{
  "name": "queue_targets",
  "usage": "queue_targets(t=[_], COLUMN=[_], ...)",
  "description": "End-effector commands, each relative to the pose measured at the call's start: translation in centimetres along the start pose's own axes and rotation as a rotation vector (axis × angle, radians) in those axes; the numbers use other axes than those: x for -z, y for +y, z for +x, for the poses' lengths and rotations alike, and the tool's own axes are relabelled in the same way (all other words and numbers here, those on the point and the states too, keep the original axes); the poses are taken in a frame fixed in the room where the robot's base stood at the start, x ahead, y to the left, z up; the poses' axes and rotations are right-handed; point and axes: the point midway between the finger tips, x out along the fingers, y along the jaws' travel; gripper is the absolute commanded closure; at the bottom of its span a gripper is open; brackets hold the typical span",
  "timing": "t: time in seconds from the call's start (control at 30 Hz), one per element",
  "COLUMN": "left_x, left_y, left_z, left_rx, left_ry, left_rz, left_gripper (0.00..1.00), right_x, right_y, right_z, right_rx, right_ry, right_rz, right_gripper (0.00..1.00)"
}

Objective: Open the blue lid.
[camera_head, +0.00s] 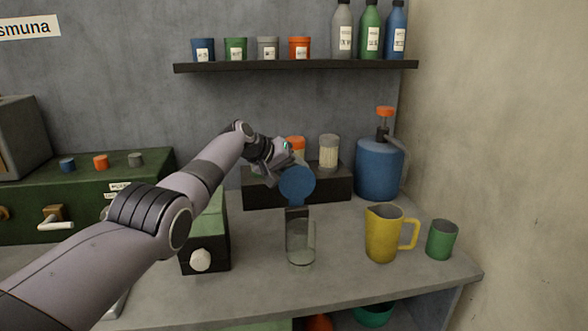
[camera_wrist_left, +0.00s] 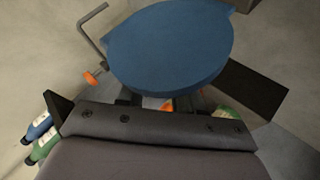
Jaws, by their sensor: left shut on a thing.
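The blue lid (camera_head: 297,183) is a round disc standing roughly upright above the glass jar (camera_head: 300,243), its flat face toward the head camera. Its lower edge meets a dark piece at the jar's top, and the jar's mouth looks uncovered. My left gripper (camera_head: 284,161) is behind the lid's upper edge and shut on it; the lid hides part of the fingers. In the left wrist view the blue lid (camera_wrist_left: 170,45) fills the upper middle, just beyond the left gripper (camera_wrist_left: 158,102). My right gripper is not in view.
A yellow jug (camera_head: 382,235) and a green cup (camera_head: 442,239) stand right of the jar. A green box with a white knob (camera_head: 201,260) is close on the left. Behind are a dark riser (camera_head: 318,190) with containers and a blue canister (camera_head: 378,170).

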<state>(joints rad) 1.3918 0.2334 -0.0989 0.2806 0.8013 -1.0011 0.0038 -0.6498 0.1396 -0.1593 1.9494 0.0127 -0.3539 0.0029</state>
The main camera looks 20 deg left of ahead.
Motion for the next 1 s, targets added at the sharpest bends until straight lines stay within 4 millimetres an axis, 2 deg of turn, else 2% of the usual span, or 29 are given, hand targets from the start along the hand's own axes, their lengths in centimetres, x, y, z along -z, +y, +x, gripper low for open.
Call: queue_targets(t=[0.03,0.27,0.3,0.37,0.77,1.0], left_x=[-0.6,-0.6,-0.6,-0.6,-0.7,-0.1], left_y=[-1.0,-1.0,-1.0,-0.9,-0.8,-0.7], left_z=[0.4,0.4,0.4,0.4,0.5,-0.6], left_rx=[0.018,0.018,0.018,0.018,0.017,0.015], left_ry=[-0.011,-0.011,-0.011,-0.011,-0.014,-0.012], left_rz=[0.002,0.001,0.001,0.002,0.001,-0.002], left_gripper=[1.00,1.00,0.61,0.45,0.45,0.45], right_x=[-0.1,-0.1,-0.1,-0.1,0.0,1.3], right_y=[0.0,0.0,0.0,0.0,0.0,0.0], right_z=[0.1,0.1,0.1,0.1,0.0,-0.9], right_rx=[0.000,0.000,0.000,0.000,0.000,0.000], right_ry=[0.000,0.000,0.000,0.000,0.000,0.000], right_rz=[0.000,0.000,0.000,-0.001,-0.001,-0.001], right_gripper=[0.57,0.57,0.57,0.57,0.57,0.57])
